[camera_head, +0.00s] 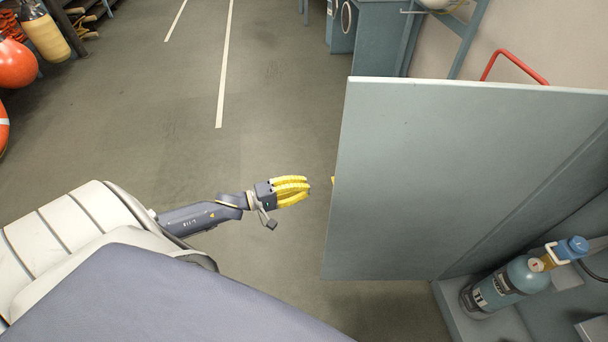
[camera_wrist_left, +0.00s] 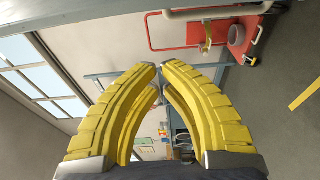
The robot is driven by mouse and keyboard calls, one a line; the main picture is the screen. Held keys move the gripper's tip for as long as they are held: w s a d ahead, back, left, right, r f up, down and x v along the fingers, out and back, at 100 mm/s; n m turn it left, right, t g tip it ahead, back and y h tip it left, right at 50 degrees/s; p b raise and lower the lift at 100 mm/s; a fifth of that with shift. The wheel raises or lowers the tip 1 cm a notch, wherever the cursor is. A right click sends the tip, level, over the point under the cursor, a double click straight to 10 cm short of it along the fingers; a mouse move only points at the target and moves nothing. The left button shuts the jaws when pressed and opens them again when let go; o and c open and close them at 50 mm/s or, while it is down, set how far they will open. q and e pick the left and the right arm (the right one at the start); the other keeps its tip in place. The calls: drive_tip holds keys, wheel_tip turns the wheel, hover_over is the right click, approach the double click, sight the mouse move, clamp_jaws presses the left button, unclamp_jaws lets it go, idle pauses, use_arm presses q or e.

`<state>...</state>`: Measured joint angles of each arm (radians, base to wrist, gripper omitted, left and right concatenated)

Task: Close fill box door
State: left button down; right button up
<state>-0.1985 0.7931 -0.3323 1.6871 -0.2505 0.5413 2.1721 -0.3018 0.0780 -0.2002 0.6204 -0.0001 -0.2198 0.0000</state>
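The fill box door (camera_head: 440,180) is a large flat grey-blue panel. It stands open, swung out from the fill box (camera_head: 470,325) at the lower right. My left gripper (camera_head: 307,188) has yellow fingers and is empty, just left of the door's free edge and apart from it in the picture. In the left wrist view its fingertips (camera_wrist_left: 160,68) come together almost touching, with nothing between them. A small yellow tip, seemingly of my right gripper (camera_head: 333,181), peeks past the door's left edge. The rest of it is hidden behind the door.
A blue-grey gas cylinder (camera_head: 505,287) with a blue-capped valve stands in the box. A red bar (camera_head: 515,65) shows above the door. Orange buoys (camera_head: 14,64) and a yellow cylinder (camera_head: 45,35) are at the upper left. The floor (camera_head: 150,120) left of the door is clear.

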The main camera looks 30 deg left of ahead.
use_arm(q)
drive_tip(key=x, duration=0.9)
drive_tip(key=shift+s+d, duration=0.5)
drive_tip(key=shift+s, duration=0.4)
drive_tip(key=shift+s+d, duration=0.5)
drive_tip(key=shift+s, duration=0.4)
